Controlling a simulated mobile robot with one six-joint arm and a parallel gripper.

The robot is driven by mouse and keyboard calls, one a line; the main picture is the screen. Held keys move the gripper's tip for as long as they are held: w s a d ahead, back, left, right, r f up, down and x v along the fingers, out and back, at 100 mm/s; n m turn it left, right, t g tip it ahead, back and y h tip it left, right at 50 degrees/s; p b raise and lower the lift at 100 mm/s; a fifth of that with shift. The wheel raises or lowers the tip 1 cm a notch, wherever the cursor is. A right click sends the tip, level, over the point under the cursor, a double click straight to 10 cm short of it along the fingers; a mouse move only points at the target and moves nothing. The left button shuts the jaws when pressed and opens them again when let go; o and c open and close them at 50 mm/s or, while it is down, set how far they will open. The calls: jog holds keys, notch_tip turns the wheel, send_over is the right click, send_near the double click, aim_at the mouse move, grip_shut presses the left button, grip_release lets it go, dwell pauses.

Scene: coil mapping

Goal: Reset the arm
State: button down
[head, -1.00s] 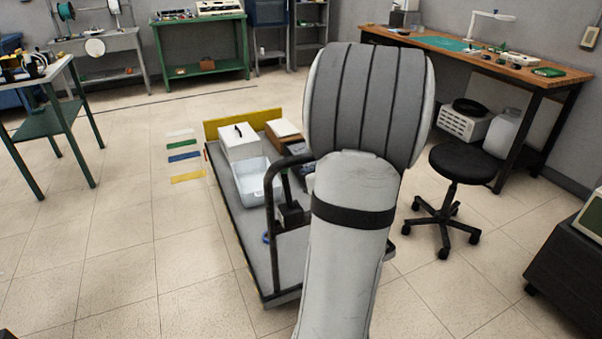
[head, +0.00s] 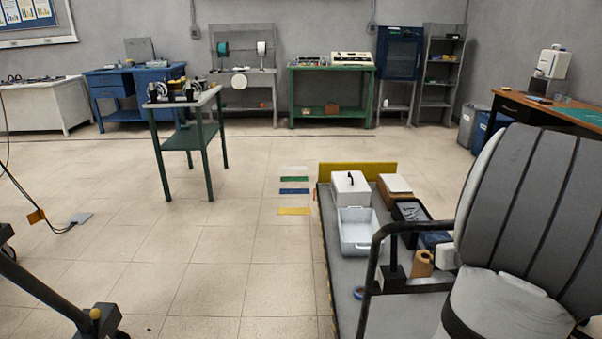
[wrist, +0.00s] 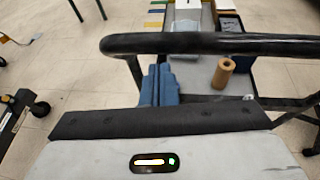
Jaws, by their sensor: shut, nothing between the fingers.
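My arm (head: 520,210) shows in the head view as a large grey, ribbed link at the right edge, bent in front of the cart. My gripper (wrist: 160,70) shows in the wrist view as two blue fingers side by side, shut with nothing between them. The fingers appear just below the cart's black handle bar (wrist: 205,43); I cannot tell whether they touch anything. In the head view the gripper is not clearly visible.
The grey cart (head: 345,270) carries a white box (head: 350,190), a pale bin (head: 355,235) and a brown roll (head: 422,263). A green-legged table (head: 185,140) stands left of it. Coloured floor strips (head: 294,192) lie between them. Open floor (head: 220,260) spreads left of the cart.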

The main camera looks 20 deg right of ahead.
jog(key=w+a+r+n+g+y+p, duration=0.1)
jog(key=a+r+n+g+y+p, duration=0.2)
jog(key=a+n, duration=0.65)
jog(key=w+a+r+n+g+y+p, duration=0.15)
jog(key=a+n+y, duration=0.35)
jog(key=a, duration=0.8)
jog(key=s+a+r+n+g+h+p, duration=0.2)
jog(key=s+a+n, duration=0.3)
jog(key=n, duration=0.6)
jog(key=s+a+r+n+g+h+p, duration=0.3)
jog(key=s+a+n+g+p, duration=0.1)
jog(key=n, duration=0.8)
jog(key=s+a+p, duration=0.1)
jog(key=s+a, duration=0.1)
jog(key=s, duration=0.1)
jog(key=shift+s+r+h, duration=0.25)
jog(key=shift+h, duration=0.15)
